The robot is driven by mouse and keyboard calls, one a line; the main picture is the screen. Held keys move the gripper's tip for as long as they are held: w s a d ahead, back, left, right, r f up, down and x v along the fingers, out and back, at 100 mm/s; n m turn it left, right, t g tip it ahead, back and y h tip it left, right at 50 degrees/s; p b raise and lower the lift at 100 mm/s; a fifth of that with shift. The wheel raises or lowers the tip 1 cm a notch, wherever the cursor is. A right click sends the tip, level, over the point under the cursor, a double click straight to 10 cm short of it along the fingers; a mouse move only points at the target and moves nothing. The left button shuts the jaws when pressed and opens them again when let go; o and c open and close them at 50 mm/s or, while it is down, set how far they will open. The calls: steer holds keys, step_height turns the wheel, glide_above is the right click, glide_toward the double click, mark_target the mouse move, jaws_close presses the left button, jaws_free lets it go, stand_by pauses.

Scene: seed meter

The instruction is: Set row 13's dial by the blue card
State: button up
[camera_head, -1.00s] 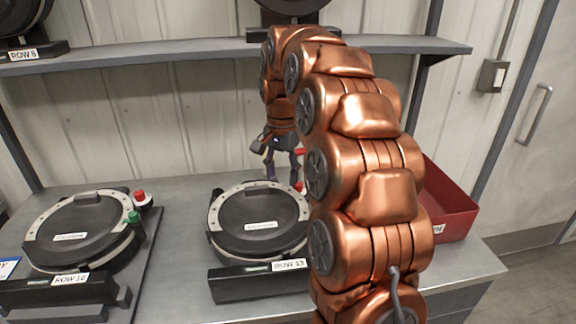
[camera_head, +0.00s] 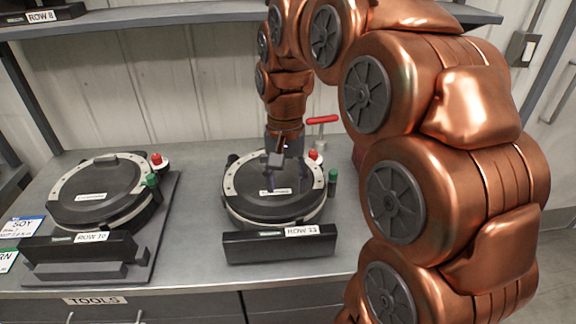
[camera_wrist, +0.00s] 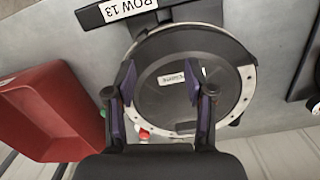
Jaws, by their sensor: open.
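The row 13 meter (camera_head: 236,208) stands on the bench, a round black unit with a pale marked ring; its ROW 13 label (camera_head: 302,230) is on the front block. It also fills the middle of the wrist view (camera_wrist: 240,92). My gripper (camera_head: 285,182) is open and points down over the meter's black top. In the wrist view its two fingers (camera_wrist: 160,76) lie on either side of the small centre label; I cannot tell if they touch the dial. A blue-headed card marked SOY (camera_head: 22,226) lies at the far left.
Red (camera_head: 314,154) and green (camera_head: 333,176) knobs stand beside the row 13 meter. A red T-handle (camera_head: 322,120) is behind it. The row 10 meter (camera_head: 100,190) stands left. A green card (camera_head: 8,260) is below the blue one. A red bin (camera_wrist: 45,110) shows in the wrist view.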

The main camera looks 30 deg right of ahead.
steer(key=shift+s+a+f+n, duration=0.3)
steer(key=shift+s+a+n, duration=0.2)
steer(key=shift+s, duration=0.7)
steer(key=shift+s+a+f+n, duration=0.3)
steer(key=shift+s+a, duration=0.3)
steer(key=shift+s, duration=0.55)
steer(key=shift+s+a+f+n, duration=0.25)
steer(key=shift+s+a+n, duration=0.3)
steer(key=shift+s, duration=0.65)
